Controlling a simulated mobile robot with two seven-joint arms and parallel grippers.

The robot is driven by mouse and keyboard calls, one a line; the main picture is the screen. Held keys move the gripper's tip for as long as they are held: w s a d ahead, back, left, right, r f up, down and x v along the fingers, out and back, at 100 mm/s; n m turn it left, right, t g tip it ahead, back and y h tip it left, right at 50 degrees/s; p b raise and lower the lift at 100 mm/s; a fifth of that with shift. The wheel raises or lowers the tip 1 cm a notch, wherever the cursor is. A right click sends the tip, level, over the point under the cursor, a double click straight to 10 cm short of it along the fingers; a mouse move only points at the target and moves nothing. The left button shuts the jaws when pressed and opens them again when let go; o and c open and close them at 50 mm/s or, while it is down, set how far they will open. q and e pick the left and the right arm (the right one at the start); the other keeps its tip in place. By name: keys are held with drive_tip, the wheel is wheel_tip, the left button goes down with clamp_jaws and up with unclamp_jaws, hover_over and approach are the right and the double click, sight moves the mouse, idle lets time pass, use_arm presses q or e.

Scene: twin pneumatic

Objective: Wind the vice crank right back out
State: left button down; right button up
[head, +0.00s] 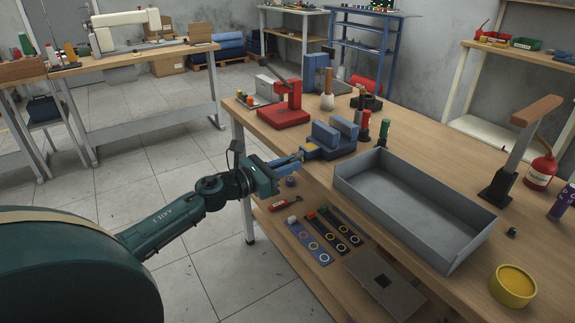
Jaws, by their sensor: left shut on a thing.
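The blue vice (326,135) stands on the wooden workbench, near its left edge. Its two jaw blocks show, with a gap between them. My left gripper (299,157) reaches in from the left to the near left side of the vice. Its fingers are shut on the vice crank, which they mostly hide, so the crank's angle cannot be read. A small yellowish part shows between the fingertips and the vice body. My right gripper is not in view.
A grey open tray (415,205) lies right of the vice on the workbench (495,150). A red press (287,108) stands behind left. Red (365,127) and green (384,131) handled tools stand close to the vice's right. A lower shelf holds flat panels.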

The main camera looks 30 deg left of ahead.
use_arm(q)
drive_tip(key=w+a+r+n+p, duration=0.15)
drive_tip(key=n+p, duration=0.25)
drive_tip(key=n, duration=0.4)
drive_tip(key=a+r+n+p, duration=0.2)
drive_tip(key=a+n+p, duration=0.15)
drive_tip(key=n, duration=0.45)
wheel_tip(320, 180, down, 5)
drive_tip(key=w+a+n, duration=0.1)
drive_tip(key=a+n, duration=0.1)
drive_tip(key=n, duration=1.5)
drive_tip(key=shift+w+a+f+p, duration=0.15)
drive_tip(key=shift+w+a+p, duration=0.2)
drive_tip(key=shift+a+p, duration=0.1)
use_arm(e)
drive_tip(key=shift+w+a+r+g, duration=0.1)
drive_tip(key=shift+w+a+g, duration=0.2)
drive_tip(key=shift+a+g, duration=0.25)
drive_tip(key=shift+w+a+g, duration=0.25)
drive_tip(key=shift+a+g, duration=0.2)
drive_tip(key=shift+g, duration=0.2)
use_arm(q)
drive_tip(key=shift+n, duration=0.4)
drive_tip(key=c, duration=1.4)
unclamp_jaws()
drive_tip(key=shift+d, duration=0.1)
